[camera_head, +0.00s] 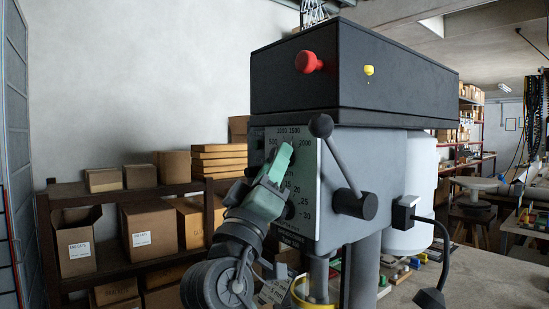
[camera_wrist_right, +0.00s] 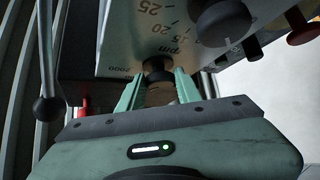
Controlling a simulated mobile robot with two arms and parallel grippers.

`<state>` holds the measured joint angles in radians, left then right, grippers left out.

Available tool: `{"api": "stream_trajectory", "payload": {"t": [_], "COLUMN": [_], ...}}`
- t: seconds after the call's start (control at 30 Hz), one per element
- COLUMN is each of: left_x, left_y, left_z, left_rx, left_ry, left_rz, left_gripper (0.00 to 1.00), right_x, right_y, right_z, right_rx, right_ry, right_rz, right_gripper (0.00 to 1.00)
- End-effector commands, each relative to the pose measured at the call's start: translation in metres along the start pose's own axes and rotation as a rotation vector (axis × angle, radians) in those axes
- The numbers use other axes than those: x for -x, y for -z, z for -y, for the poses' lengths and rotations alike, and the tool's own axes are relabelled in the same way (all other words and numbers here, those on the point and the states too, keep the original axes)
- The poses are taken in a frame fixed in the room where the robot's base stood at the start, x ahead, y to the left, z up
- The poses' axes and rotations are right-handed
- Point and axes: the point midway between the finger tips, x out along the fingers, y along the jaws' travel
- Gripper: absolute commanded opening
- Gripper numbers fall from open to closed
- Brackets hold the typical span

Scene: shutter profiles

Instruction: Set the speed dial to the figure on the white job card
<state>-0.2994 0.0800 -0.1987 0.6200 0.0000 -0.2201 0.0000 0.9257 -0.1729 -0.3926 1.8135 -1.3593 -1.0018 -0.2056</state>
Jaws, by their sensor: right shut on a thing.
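The grey drill press head (camera_head: 345,175) stands in the head view, with a light control panel on its front. Its upper scale has printed figures, 2000 among them. My right gripper (camera_head: 281,160) reaches up to this scale and covers its knob in the head view. In the right wrist view, the gripper (camera_wrist_right: 157,82) is shut on a black knob (camera_wrist_right: 157,70) beside the 2000 and rpm print, the speed dial. The knob's pointer cannot be read. My left gripper is out of view.
A lever with a black ball (camera_head: 321,126) sticks out right of the panel. A red button (camera_head: 308,62) is on the black top cover. A larger black knob (camera_wrist_right: 222,22) sits close to the gripper. Shelves with cardboard boxes (camera_head: 150,225) stand behind, left.

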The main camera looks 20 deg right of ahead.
Motion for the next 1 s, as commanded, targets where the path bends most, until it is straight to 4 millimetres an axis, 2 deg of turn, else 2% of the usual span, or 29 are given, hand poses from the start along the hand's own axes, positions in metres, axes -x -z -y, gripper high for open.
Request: {"api": "stream_trajectory", "payload": {"t": [0.03, 0.23, 0.77, 0.8, 0.83, 1.0], "left_x": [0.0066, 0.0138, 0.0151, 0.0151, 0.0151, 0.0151], "left_y": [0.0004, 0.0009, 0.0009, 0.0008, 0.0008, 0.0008], "left_z": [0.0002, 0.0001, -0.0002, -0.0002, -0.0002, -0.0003], "left_rx": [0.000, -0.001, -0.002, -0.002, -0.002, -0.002], "left_ry": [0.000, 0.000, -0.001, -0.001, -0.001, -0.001], "left_rz": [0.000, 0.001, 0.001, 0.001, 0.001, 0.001], "left_gripper": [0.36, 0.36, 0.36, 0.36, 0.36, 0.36], "right_x": [-0.0018, -0.0011, -0.0003, -0.0003, -0.0003, -0.0003], "right_y": [0.0021, 0.0014, 0.0008, 0.0008, 0.0007, 0.0004], "right_z": [-0.0024, -0.0023, -0.0019, -0.0019, -0.0019, -0.0017], "right_rx": [0.013, 0.061, 0.079, 0.079, 0.079, 0.079], "right_ry": [0.016, 0.061, 0.076, 0.076, 0.076, 0.076], "right_rz": [0.000, 0.000, -0.001, -0.001, -0.001, 0.000], "right_gripper": [0.00, 0.00, 0.00, 0.45, 0.54, 0.55]}}
